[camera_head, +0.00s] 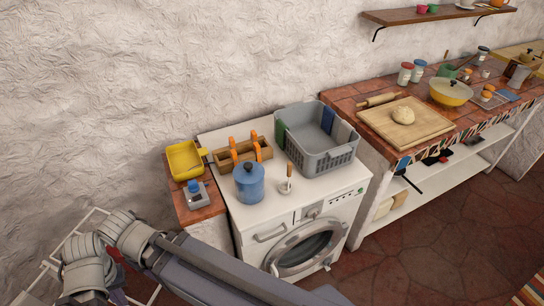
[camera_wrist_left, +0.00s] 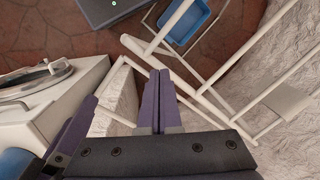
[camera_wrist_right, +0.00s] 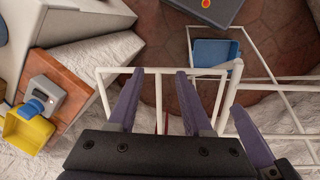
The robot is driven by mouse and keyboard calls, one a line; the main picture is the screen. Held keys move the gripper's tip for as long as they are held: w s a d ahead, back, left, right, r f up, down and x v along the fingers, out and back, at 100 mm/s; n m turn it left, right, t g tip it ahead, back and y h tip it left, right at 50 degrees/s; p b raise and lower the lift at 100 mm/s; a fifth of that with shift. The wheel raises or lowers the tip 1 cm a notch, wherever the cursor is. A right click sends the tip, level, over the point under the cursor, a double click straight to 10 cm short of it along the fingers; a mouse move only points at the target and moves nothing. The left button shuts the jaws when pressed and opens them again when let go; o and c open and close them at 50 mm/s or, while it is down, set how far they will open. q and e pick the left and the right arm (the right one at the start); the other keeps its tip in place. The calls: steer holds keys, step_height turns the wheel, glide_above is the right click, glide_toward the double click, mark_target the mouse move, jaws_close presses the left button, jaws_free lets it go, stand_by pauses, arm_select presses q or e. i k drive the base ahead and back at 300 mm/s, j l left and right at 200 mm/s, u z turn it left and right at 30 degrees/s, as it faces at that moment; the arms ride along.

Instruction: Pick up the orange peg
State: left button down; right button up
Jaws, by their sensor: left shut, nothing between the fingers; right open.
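Two slim orange upright pieces (camera_head: 233,150) (camera_head: 257,150) stand at a brown wooden rack or tray (camera_head: 221,159) on top of the white washing machine. I cannot tell for sure which of them is the orange peg. In the left wrist view my left gripper (camera_wrist_left: 158,73) is shut with its dark fingertips together and nothing between them. In the right wrist view my right gripper (camera_wrist_right: 158,73) is open and empty. Both grippers are low at the left, away from the rack and over the floor and a white frame. The orange pieces do not show in the wrist views.
A blue pot (camera_head: 249,185) and a white holder with a wooden handle (camera_head: 286,188) stand in front of the rack. A grey basket (camera_head: 317,163) is to its right. A yellow tray (camera_head: 187,165) and a grey device (camera_head: 195,199) stand left. A white-barred frame (camera_wrist_right: 155,72) is below my grippers.

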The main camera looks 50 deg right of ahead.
mark_target(233, 155)
steer(key=l+z, duration=0.15)
steer(key=z, duration=0.3)
steer(key=l+z, duration=0.15)
steer(key=z, duration=0.3)
steer(key=j+z, duration=0.1)
steer(key=z, duration=0.15)
steer(key=l+u, duration=0.35)
steer(key=j+u, duration=0.1)
steer(key=u, duration=0.25)
steer(key=j+u, duration=0.1)
steer(key=u, duration=0.25)
steer(key=i+u, duration=0.1)
steer(key=u, duration=0.25)
steer(key=z, duration=1.4)
